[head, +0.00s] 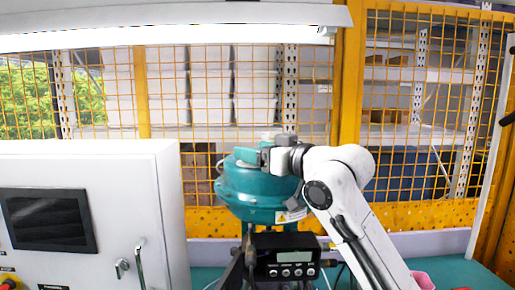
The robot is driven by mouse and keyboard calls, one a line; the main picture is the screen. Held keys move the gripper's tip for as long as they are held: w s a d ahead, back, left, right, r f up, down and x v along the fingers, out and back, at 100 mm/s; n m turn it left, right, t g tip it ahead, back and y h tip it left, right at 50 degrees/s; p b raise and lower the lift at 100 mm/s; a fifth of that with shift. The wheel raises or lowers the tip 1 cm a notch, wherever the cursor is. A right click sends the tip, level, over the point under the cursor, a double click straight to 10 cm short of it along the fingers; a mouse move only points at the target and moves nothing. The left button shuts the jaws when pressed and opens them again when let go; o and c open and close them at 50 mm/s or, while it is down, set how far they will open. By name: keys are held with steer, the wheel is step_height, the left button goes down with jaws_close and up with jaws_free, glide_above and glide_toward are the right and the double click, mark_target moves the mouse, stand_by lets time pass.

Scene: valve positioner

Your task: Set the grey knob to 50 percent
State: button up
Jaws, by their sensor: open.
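A black valve positioner (287,242) with a small lit display stands low in the middle of the head view, in front of a teal valve actuator (245,195). A row of several small light-grey knobs (291,272) is on its front face below the display. I cannot tell which is the grey knob, nor read its setting. My gripper (260,157) is level with the top of the teal actuator, well above the positioner and apart from the knobs. It is open, and I see nothing held in it. My wrist hides part of the actuator's top.
A white cabinet (150,215) with a dark screen (48,220) and a handle fills the left. A yellow mesh fence (350,80) stands behind, with shelves beyond it. The green table (450,270) shows at lower right, with a pink container (423,280).

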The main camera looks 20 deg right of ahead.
steer(key=c, duration=1.1)
steer(key=shift+o, duration=0.2)
steer(key=shift+a+h, duration=0.1)
steer(key=shift+h, duration=0.2)
